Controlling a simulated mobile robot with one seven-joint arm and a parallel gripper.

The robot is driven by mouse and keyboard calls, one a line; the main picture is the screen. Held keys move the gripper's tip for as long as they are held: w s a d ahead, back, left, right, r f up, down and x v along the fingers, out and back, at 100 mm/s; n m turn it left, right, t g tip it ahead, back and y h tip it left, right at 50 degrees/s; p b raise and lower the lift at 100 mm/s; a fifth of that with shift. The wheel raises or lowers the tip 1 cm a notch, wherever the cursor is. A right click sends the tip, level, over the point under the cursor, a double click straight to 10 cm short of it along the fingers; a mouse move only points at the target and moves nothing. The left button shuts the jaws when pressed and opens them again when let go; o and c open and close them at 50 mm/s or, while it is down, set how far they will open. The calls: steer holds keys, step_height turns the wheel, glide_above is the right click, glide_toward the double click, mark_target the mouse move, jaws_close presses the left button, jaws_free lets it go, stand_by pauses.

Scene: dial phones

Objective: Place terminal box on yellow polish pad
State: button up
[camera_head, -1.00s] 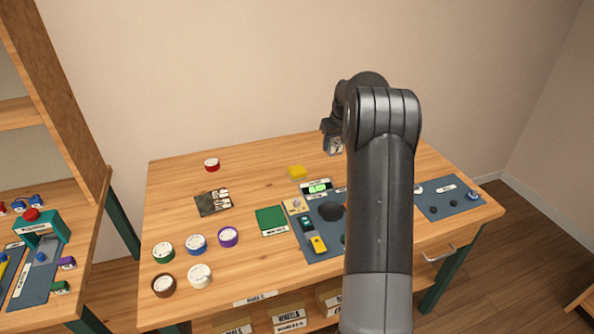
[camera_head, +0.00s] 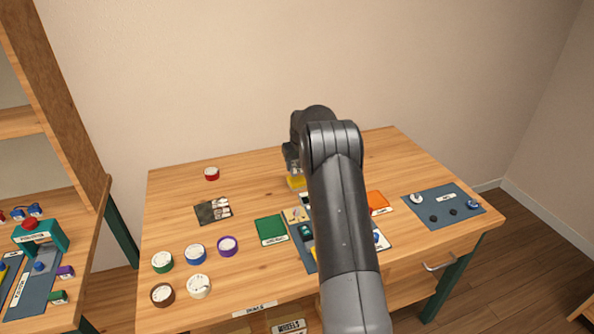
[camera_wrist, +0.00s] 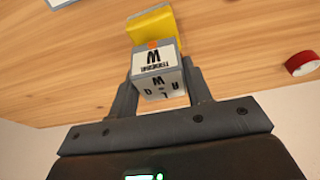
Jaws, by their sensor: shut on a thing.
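The yellow polish pad (camera_head: 296,183) lies on the wooden table toward the back, just below my gripper (camera_head: 291,160) in the head view. In the wrist view my gripper (camera_wrist: 160,95) is shut on the terminal box (camera_wrist: 157,68), a grey-white block with printed letters and a small orange mark. The yellow pad (camera_wrist: 152,25) shows just beyond the box. Whether the box touches the pad or hangs above it I cannot tell. My arm hides part of the table's middle in the head view.
A red-rimmed disc (camera_head: 211,174) stands at the back left. A green mat (camera_head: 270,229), a dark card (camera_head: 212,210) and several round dials lie nearer the front. A blue-grey mat (camera_head: 470,212) with small parts is at the right. Bare table lies around the back left.

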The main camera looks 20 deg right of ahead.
steer(key=shift+f, duration=1.3)
steer(key=shift+f, duration=0.15)
steer(key=o, duration=1)
steer(key=s+a+r, duration=0.3)
steer(key=s+r, duration=0.3)
steer(key=r, duration=0.5)
steer(key=s+a+r, duration=0.2)
steer(key=s+r, duration=0.4)
steer(key=r, duration=0.5)
steer(key=s+a+r+t, duration=0.1)
steer(key=s+a+r, duration=0.2)
steer(key=s, duration=0.4)
steer(key=s+a+r, duration=0.3)
steer(key=s+r, duration=0.1)
steer(key=s, duration=0.4)
steer(key=shift+t, duration=0.6)
steer(key=s+a+f, duration=0.1)
steer(key=s, duration=0.7)
steer(key=s+a+f, duration=0.2)
steer(key=s, duration=0.7)
steer(key=s+a+f, duration=0.1)
steer(key=s+a, duration=0.1)
steer(key=s, duration=0.6)
steer(key=shift+s+f, duration=0.3)
steer(key=shift+f, duration=0.05)
